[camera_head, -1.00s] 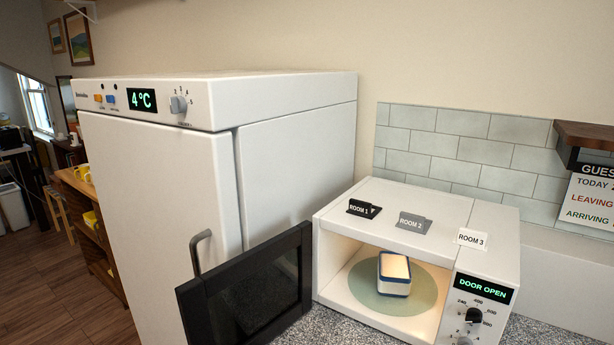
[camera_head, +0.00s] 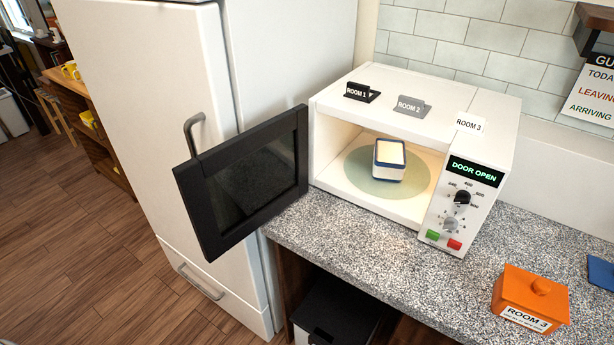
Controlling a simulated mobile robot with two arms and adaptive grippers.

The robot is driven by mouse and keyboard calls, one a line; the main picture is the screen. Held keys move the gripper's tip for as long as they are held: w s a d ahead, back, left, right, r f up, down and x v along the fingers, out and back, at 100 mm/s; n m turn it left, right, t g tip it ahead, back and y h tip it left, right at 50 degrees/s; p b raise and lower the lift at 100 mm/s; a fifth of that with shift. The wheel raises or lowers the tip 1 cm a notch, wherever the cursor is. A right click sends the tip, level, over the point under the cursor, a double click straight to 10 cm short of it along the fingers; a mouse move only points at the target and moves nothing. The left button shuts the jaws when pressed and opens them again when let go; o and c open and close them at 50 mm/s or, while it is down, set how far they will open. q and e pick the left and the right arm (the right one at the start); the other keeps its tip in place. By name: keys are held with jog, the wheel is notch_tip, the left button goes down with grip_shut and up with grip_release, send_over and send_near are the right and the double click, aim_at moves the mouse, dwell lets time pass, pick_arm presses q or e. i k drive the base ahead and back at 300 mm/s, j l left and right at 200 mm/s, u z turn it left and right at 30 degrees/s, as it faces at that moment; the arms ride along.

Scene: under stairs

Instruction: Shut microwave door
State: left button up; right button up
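The white microwave (camera_head: 417,118) stands on the speckled counter, and its display (camera_head: 474,172) reads "DOOR OPEN". Its black-framed door (camera_head: 246,180) is swung wide open to the left, hinged at the left side of the opening. The door reaches out past the counter's front edge, in front of the fridge. Inside, a small white container with blue edges (camera_head: 389,160) sits on the round greenish turntable (camera_head: 360,177). Neither of my grippers is in view.
The white fridge (camera_head: 150,90) with a grey handle (camera_head: 195,132) stands left of the microwave, close behind the open door. An orange lidded box (camera_head: 529,298) labelled "ROOM 3" and a blue item (camera_head: 601,272) are on the counter (camera_head: 390,255) at right. Room cards stand on the microwave.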

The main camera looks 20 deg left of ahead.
aim_at(252, 175)
jog(key=i+j+z, duration=0.15)
jog(key=j+z, duration=0.35)
jog(key=j, duration=0.15)
jog(key=j+z, duration=0.5)
jog(key=j, duration=0.15)
jog(key=j+z, duration=0.45)
jog(key=j, duration=0.2)
jog(key=k+j, duration=0.1)
jog(key=j, duration=0.35)
jog(key=k+j, duration=0.15)
jog(key=j, duration=0.3)
jog(key=k+j, duration=0.1)
jog(key=j, duration=0.3)
jog(key=z, duration=0.05)
